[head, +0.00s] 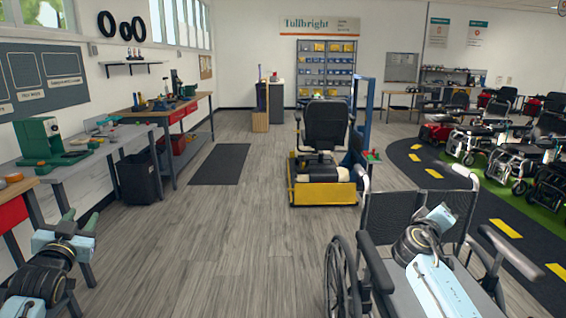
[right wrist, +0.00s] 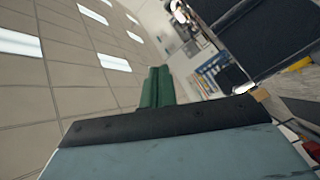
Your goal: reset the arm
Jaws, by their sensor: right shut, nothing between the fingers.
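My left arm comes in at the lower left of the head view. Its gripper (head: 79,222) points away from me, its two green fingertips apart with nothing seen between them. My right arm reaches over the seat of a wheelchair (head: 396,212) at the lower right. In the right wrist view my right gripper (right wrist: 157,88) has its two green fingers together and is empty. I cannot tell whether the right arm touches the wheelchair.
A workbench (head: 90,160) with a green machine (head: 40,138) runs along the left, near a black bin (head: 139,178). A yellow-based scooter (head: 322,190) stands ahead. Several scooters are parked at right beyond a black lane (head: 440,202). The grey floor (head: 210,235) in the middle is clear.

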